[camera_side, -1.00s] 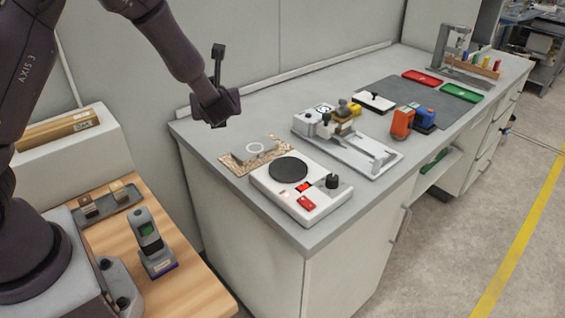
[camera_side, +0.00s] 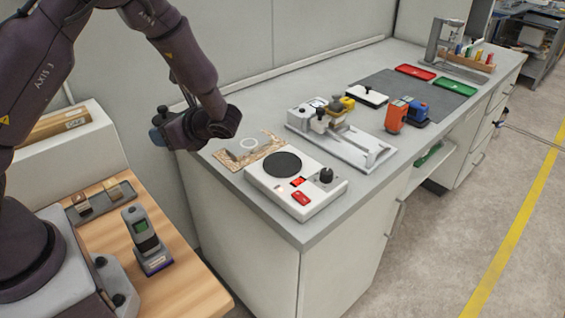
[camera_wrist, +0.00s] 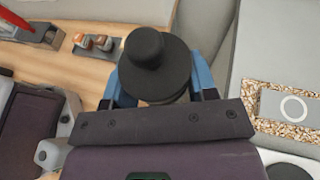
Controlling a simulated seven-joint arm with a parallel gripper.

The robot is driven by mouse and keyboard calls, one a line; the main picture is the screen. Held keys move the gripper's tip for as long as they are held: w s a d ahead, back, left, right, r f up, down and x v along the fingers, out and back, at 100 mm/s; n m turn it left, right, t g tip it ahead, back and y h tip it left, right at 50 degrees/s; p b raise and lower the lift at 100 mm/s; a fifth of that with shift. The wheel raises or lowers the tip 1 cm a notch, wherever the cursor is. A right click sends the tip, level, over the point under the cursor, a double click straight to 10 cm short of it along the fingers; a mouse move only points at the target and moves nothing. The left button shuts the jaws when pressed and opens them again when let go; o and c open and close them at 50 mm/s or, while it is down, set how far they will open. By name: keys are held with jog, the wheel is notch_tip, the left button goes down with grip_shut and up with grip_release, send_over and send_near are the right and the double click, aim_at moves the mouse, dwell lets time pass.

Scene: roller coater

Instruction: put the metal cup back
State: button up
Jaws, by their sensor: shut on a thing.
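My gripper (camera_side: 168,128) hangs in the air left of the bench's near corner, above the gap beside the wooden side table. In the wrist view its blue fingers (camera_wrist: 158,94) are shut around a round thing with a dark, wide top and a knob (camera_wrist: 146,50). The knob of this held thing shows small in the side view (camera_side: 162,110). Its lower body is mostly hidden, so I cannot tell if it is the metal cup. No other metal cup is plain in view. A speckled mat (camera_side: 222,158) with a white ring (camera_side: 249,143) lies on the bench.
A white device with a black disc (camera_side: 283,164) stands beside the mat. A grey metal fixture (camera_side: 345,147) is behind it. On the wooden table (camera_side: 195,290) stand a handheld meter (camera_side: 146,240) and a tray (camera_side: 97,210) with small blocks. The bench strip behind the mat is clear.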

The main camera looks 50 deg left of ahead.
jog(key=s+d+f+n+g+h, duration=0.4)
jog(key=s+d+n+g+h, duration=0.2)
jog(key=n+g+h, duration=0.3)
jog(key=w+d+r+n+t+h, duration=0.25)
jog(key=d+n+t+h, duration=0.4)
jog(key=n+h, duration=0.4)
jog(key=w+d+r+n+t+h, duration=0.2)
jog(key=w+d+n+t+h, duration=0.4)
jog(key=n, duration=0.7)
jog(key=w+a+r+n+t+y, duration=0.6)
jog(key=a+n+t, duration=0.1)
jog(key=n+t, duration=0.55)
send_over(282, 163)
jog(key=shift+t+y, duration=0.25)
jog(key=shift+t, duration=0.05)
notch_tip(282, 163, down, 14)
jog(key=shift+s+f, duration=0.15)
jog(key=shift+f, duration=0.1)
jog(key=shift+a+f, duration=0.1)
jog(key=shift+f, duration=1.65)
